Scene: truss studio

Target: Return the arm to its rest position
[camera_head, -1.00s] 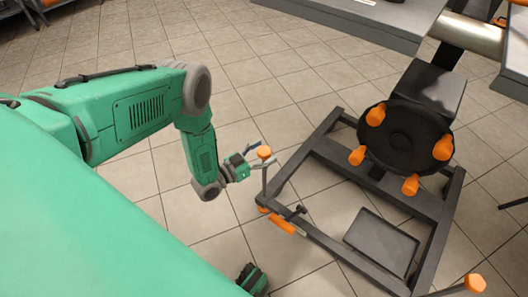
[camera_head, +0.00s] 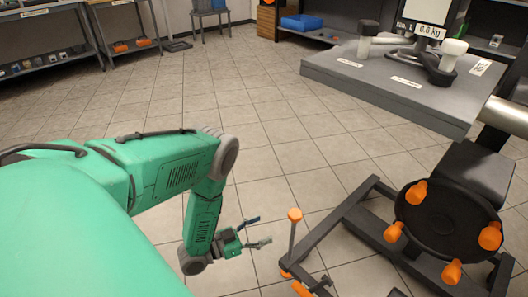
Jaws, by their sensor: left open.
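My left arm (camera_head: 205,215) is green with grey joints and comes in from the left, bent down at the elbow. My left gripper (camera_head: 262,232) is open, with its two fingers apart and nothing between them. It hangs above the tiled floor, just left of an upright post with an orange knob (camera_head: 295,215). It looks apart from the post, though the gap in depth is hard to judge. My right gripper is not in view.
A dark frame (camera_head: 350,205) carries a black disc (camera_head: 445,220) with orange knobs at the right. Shelves (camera_head: 50,60) line the back left. The tiled floor (camera_head: 270,110) between is clear.

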